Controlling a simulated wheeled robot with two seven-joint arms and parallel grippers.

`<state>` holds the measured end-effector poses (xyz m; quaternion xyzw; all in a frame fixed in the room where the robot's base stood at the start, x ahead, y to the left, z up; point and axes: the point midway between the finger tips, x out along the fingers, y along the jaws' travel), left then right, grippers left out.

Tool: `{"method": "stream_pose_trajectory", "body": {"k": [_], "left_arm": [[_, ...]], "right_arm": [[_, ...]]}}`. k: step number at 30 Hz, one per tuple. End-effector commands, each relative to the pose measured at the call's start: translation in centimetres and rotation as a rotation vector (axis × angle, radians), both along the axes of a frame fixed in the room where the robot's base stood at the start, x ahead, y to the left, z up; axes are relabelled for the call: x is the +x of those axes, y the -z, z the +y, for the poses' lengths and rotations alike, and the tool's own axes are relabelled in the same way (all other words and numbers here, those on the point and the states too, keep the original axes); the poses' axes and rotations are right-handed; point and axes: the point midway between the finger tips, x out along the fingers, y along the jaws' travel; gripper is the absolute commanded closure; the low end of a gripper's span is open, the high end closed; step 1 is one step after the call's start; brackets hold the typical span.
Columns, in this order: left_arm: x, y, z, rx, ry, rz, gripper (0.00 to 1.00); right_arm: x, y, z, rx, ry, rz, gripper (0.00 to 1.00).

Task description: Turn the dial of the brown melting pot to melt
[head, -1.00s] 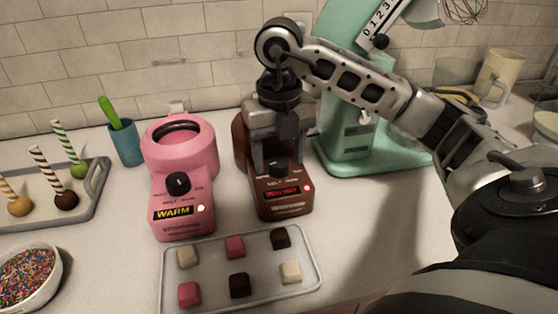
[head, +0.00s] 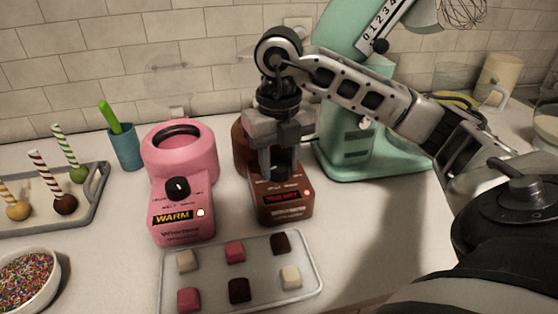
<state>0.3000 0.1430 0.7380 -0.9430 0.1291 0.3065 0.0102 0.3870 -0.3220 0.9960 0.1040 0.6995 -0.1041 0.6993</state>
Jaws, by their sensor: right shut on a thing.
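The brown melting pot (head: 283,212) stands on the counter to the right of the pink pot. Its front panel has a dark display (head: 285,196) with red lettering too small to read surely, and a red light at the display's right. My right gripper (head: 279,174) reaches down from above onto the panel, shut on the pot's dial. The fingers hide the dial and most of its markings, so I cannot tell where it points. The gripper and wrist also cover much of the pot's bowl. My left gripper is out of view.
The pink melting pot (head: 182,222), showing WARM, stands close on the left. A tray (head: 208,285) of chocolate pieces lies in front. The green mixer (head: 350,172) stands close behind on the right. A blue cup (head: 125,150) and a cake-pop tray (head: 96,191) are farther left.

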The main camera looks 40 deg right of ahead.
Motion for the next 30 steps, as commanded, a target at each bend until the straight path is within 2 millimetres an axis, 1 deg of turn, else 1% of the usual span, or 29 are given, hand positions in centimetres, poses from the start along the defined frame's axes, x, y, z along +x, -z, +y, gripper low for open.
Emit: {"method": "stream_pose_trajectory", "body": {"k": [5,11,21,30], "left_arm": [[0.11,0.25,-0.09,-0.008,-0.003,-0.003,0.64],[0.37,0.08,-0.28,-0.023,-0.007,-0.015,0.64],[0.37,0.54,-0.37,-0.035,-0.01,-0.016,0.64],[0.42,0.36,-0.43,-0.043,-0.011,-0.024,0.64]], "right_arm": [[0.04,0.05,-0.03,-0.001,-0.118,-0.002,0.85],[0.05,0.06,-0.03,0.0,-0.296,-0.003,0.85],[0.05,0.04,-0.01,0.001,-0.58,-0.002,0.85],[0.05,-0.02,-0.03,-0.001,-0.737,-0.003,0.85]]}}
